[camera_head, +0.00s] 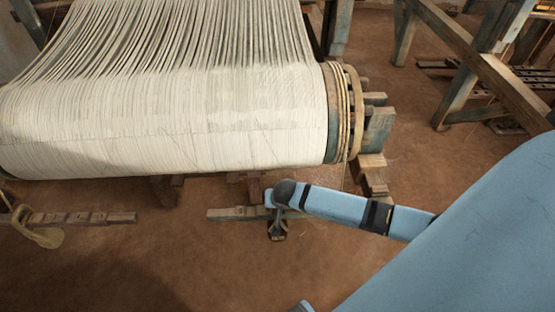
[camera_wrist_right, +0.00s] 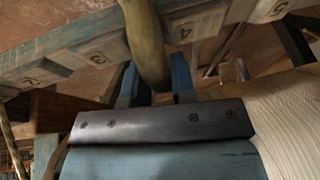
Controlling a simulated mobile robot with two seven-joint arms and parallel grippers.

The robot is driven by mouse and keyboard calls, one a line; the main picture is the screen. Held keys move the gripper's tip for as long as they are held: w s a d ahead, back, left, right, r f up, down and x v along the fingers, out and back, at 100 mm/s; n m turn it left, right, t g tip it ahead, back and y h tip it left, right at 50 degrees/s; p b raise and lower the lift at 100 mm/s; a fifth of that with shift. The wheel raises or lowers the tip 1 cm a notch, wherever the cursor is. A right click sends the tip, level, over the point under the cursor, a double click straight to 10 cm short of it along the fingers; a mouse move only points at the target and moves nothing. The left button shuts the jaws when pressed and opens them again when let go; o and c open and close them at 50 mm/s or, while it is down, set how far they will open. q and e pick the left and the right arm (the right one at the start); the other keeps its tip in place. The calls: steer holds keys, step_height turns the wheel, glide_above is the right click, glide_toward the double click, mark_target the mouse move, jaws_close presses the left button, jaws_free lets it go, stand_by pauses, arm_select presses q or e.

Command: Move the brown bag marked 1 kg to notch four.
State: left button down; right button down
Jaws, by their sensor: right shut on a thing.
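In the right wrist view a thick olive-brown length of the brown bag (camera_wrist_right: 148,45) rises between the fingers of my right gripper (camera_wrist_right: 153,82). The gripper is shut on it. The bag crosses in front of the notched wooden rail (camera_wrist_right: 65,62), between the blocks numbered 3 and 4. No 1 kg mark shows, and I cannot tell whether the bag touches the rail. The block marked 4 (camera_wrist_right: 184,31) is just right of the bag. In the head view my right gripper (camera_head: 277,228) is low beside the notched rail (camera_head: 228,214), and the bag is mostly hidden. My left gripper is out of view.
The big warp roll (camera_head: 170,115) with white threads fills the upper left. A rope-wound wheel (camera_head: 345,110) and blocks stand at its right end. Another notched rail (camera_head: 85,218) with a yellowish loop (camera_head: 40,236) lies at left. The front floor is bare.

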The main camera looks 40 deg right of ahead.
steer(key=c, duration=0.9)
jaws_free()
steer(key=shift+o, duration=0.2)
steer(key=shift+s+f, duration=0.1)
steer(key=shift+f, duration=0.05)
steer(key=p+v, duration=0.2)
steer(key=v, duration=1.2)
steer(key=shift+a, duration=0.1)
steer(key=s+a+r+n+t+y+p, duration=0.4)
steer(key=s+a+r+n+t+p, duration=0.2)
steer(key=s, duration=0.6)
steer(key=a+r+n+p, duration=0.2)
steer(key=a+n+p, duration=0.1)
steer(key=a+p, duration=0.1)
steer(key=shift+s+r+n+p, duration=0.2)
steer(key=shift+s+n+p, duration=0.1)
steer(key=shift+s+p, duration=0.1)
steer(key=shift+w+a, duration=0.1)
